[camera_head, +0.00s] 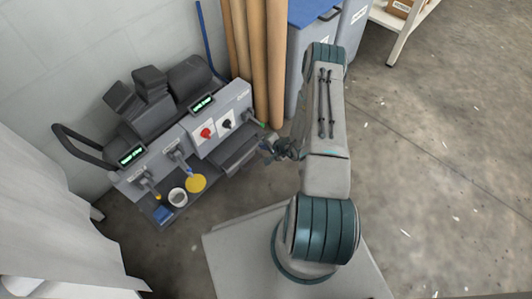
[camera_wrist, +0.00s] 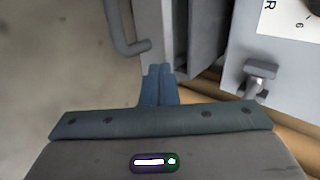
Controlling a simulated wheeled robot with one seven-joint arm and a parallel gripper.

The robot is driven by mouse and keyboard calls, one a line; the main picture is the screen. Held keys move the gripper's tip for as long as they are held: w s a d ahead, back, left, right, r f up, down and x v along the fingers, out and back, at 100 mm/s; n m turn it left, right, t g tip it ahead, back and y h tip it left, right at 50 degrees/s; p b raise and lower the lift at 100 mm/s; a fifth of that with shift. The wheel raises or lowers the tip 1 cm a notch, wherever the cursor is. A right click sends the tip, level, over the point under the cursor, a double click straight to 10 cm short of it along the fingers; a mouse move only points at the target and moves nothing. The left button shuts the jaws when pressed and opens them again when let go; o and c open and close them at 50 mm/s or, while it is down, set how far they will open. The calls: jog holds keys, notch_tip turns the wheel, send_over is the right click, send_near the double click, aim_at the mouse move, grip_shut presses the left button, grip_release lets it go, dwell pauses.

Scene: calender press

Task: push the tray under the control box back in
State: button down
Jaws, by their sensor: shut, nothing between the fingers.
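The control box (camera_head: 222,122) is a light grey panel with a red knob and a black knob; part of its face shows in the wrist view (camera_wrist: 290,60). The tray (camera_head: 240,151) sticks out below its right part. In the wrist view the tray's light grey front (camera_wrist: 154,30) carries a bent handle (camera_wrist: 126,38), with a gap to the box behind. My gripper (camera_head: 272,150) is beside the tray's right end. Its shut, empty blue-grey fingers (camera_wrist: 160,72) meet the front's near end in the picture; whether they touch is unclear.
Tall brown rolls (camera_head: 266,60) and blue-grey bins (camera_head: 310,40) stand behind. A white curtain (camera_head: 50,210) hangs at left. The floor at right is clear.

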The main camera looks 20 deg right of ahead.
aim_at(259, 142)
jog(key=w, duration=0.3)
jog(key=shift+a, duration=0.15)
jog(key=shift+w+a, duration=0.2)
jog(key=shift+w, duration=0.1)
jog(key=shift+a, duration=0.1)
jog(key=shift+s, duration=0.35)
jog(key=s+d+f+p+v, duration=0.1)
jog(key=f+p+v, duration=0.1)
jog(key=v, duration=1.1)
jog(key=shift+s+p, duration=0.15)
jog(key=shift+p, duration=0.65)
